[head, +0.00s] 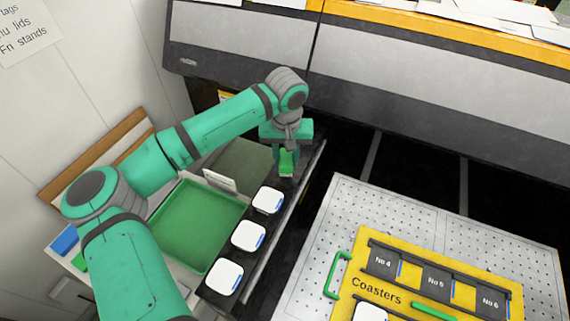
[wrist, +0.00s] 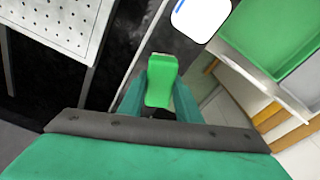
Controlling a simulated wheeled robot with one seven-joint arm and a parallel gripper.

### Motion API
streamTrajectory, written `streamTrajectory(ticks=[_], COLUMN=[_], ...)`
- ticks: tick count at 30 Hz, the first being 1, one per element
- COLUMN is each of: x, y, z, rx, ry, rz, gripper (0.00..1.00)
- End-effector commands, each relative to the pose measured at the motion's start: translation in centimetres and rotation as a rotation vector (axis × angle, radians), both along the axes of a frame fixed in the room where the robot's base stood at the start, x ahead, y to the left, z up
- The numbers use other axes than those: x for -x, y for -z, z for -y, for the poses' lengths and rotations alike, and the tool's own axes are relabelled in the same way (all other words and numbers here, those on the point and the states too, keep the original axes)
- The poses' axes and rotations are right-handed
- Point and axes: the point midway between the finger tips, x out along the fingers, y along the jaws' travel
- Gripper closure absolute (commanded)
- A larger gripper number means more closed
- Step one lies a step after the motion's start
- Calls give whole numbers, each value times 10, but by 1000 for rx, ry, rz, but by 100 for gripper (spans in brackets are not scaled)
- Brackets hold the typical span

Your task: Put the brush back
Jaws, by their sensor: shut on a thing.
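My gripper (head: 287,155) is above the far end of a black rack, beyond its white pieces. It is shut on a bright green piece, which I take to be the brush (head: 287,163). In the wrist view the brush (wrist: 161,80) shows as a green block between my teal fingers (wrist: 158,100). I cannot make out any bristles. It looks held above the surface, but the exact gap below it cannot be told.
The black rack (head: 210,293) holds three white rounded pieces, the nearest to my gripper being one (head: 267,200). A green tray (head: 195,225) lies to its left, with a small white card (head: 219,181). A yellow "Coasters" board (head: 365,245) sits on a perforated table (head: 325,225) at right.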

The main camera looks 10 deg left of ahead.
Motion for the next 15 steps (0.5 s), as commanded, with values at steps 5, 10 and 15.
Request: streamTrajectory(ticks=[5,10,15], x=[-6,-8,-8], y=[9,32,42], z=[-3,-4,-5], rx=[1,3,-1], ry=[-2,0,-1], rz=[-1,-3,0], gripper=[87,87,87])
